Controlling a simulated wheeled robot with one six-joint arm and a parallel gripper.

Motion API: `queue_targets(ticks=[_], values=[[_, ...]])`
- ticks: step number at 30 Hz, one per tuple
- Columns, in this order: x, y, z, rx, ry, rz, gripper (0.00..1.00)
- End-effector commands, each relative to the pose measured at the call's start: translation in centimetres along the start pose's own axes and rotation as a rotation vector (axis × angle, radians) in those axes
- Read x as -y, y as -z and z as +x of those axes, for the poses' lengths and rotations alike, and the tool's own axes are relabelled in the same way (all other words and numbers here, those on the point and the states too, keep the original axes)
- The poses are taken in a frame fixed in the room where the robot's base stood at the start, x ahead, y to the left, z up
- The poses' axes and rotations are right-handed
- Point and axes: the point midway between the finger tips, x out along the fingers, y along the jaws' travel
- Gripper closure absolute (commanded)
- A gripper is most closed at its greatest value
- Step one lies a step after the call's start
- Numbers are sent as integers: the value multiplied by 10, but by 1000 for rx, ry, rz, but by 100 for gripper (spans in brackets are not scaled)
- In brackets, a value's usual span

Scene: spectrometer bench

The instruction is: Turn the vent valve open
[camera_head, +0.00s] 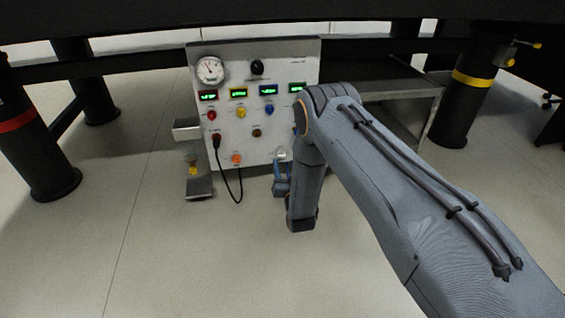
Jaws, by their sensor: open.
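A white instrument panel (252,140) stands upright below the dark overhead structure. I cannot tell for certain which fitting is the vent valve. A small pale round fitting (281,155) sits low on the panel's right side, just above my gripper. My gripper (282,177) is open at the panel's lower right, with its bluish fingers close to the panel face. I cannot tell whether they touch anything. My arm comes in from the lower right and covers the panel's lower right edge.
The panel carries a round gauge (210,70), a black knob (257,67), several lit displays and coloured knobs. A black cable (228,185) hangs in a loop. A small shelf (199,187) holds a yellow item (191,170). Dark pillars flank both sides; the front floor is clear.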

Motion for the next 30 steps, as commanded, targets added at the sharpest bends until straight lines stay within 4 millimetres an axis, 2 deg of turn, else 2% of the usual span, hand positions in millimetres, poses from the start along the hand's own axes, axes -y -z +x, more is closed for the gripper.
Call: queue_targets(ticks=[3,9,21,23,28,29,30], values=[[-1,-3,20,-1,0,0,55],[-1,-2,43,0,0,0,55],[0,0,50,2,-1,0,55],[0,0,50,2,-1,0,63],[-1,-1,50,2,-1,0,92],[0,-1,50,2,-1,0,96],[0,-1,50,2,-1,0,96]])
